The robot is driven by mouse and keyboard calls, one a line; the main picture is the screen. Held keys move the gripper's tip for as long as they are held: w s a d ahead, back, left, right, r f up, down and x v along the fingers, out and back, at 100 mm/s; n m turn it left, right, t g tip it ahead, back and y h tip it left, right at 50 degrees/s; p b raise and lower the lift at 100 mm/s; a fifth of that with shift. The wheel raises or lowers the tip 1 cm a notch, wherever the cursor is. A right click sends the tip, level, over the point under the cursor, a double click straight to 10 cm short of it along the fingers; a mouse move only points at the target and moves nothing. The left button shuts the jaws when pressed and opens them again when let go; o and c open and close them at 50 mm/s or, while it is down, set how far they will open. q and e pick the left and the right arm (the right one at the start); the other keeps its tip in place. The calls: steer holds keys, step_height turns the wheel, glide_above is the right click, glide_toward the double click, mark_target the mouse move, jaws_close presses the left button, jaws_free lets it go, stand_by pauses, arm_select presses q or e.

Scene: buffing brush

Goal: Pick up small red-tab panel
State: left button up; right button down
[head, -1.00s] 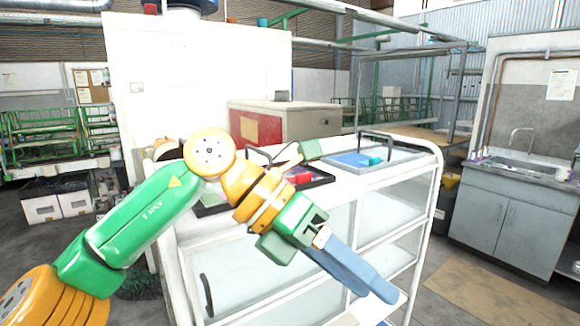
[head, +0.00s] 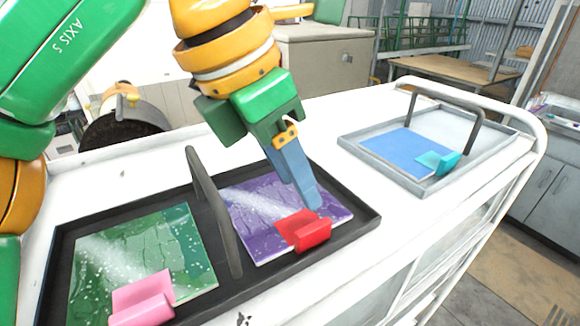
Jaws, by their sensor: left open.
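The small red-tab panel (head: 258,206) is a purple square plate with white speckles. It lies in the right half of a black tray (head: 362,217) on a white cart. Its red tab (head: 306,231) is at its front right edge. My left gripper (head: 308,196) points down over the purple panel, its blue fingers just behind the red tab. The fingers overlap in this view, and whether they touch the panel is hard to tell. My right gripper is not in view.
A green panel (head: 150,245) with a pink tab (head: 143,298) lies in the tray's left half. A dark handle (head: 213,210) arches between the panels. A grey tray (head: 352,143) holding a blue panel (head: 398,150) with a teal tab stands at right. The white cart top (head: 330,130) is bare between the trays.

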mark_target(313, 228)
arm_select(q)
steer(key=shift+w+d+f, duration=0.1)
steer(key=shift+w+f, duration=0.25)
steer(key=shift+f, duration=0.05)
steer(key=s+f, duration=0.1)
steer(key=s+d+f+p, duration=0.1)
steer(key=s, duration=0.1)
steer(key=shift+d+f, duration=0.1)
steer(key=shift+f, duration=0.3)
steer(key=shift+w+d+f, duration=0.2)
steer(key=shift+w+f, duration=0.15)
steer(key=shift+f, duration=0.2)
steer(key=shift+w+d+f, duration=0.15)
steer(key=shift+w+f, duration=0.2)
steer(key=shift+f, duration=0.2)
steer(key=shift+w+f, duration=0.1)
steer(key=shift+w, duration=0.35)
steer(key=c, duration=0.7)
steer(key=shift+s, duration=0.45)
jaws_close()
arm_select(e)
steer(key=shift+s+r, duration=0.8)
